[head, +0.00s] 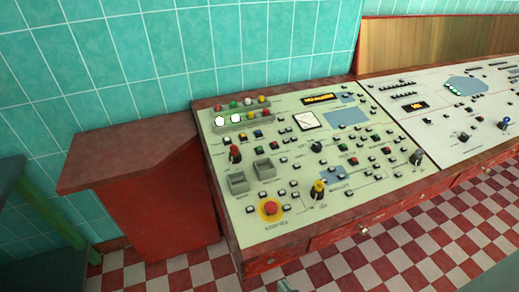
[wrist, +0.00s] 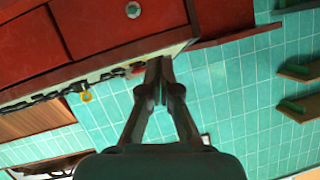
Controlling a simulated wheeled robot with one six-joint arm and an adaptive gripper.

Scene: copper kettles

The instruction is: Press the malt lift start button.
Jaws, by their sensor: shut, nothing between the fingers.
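The sloping cream control panel (head: 290,190) carries many small buttons, and the labels are too small to read, so I cannot tell which is the malt lift start button. Green buttons (head: 343,147) and red buttons (head: 353,160) sit among dark and white ones on its right half. A large red mushroom button (head: 270,208) on a yellow collar is at its front left. My gripper (wrist: 160,64) is shut and empty in the wrist view. Its fingertips appear in front of the desk's edge, and I see no contact with a button.
Levers with red (head: 235,153), yellow (head: 318,188) and grey (head: 416,157) knobs stand up from the panel. Lamps (head: 234,104) line its back left. A second, white panel (head: 450,110) adjoins on the right. A green tiled wall (head: 240,45) is behind. Checkered floor (head: 420,240) lies in front.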

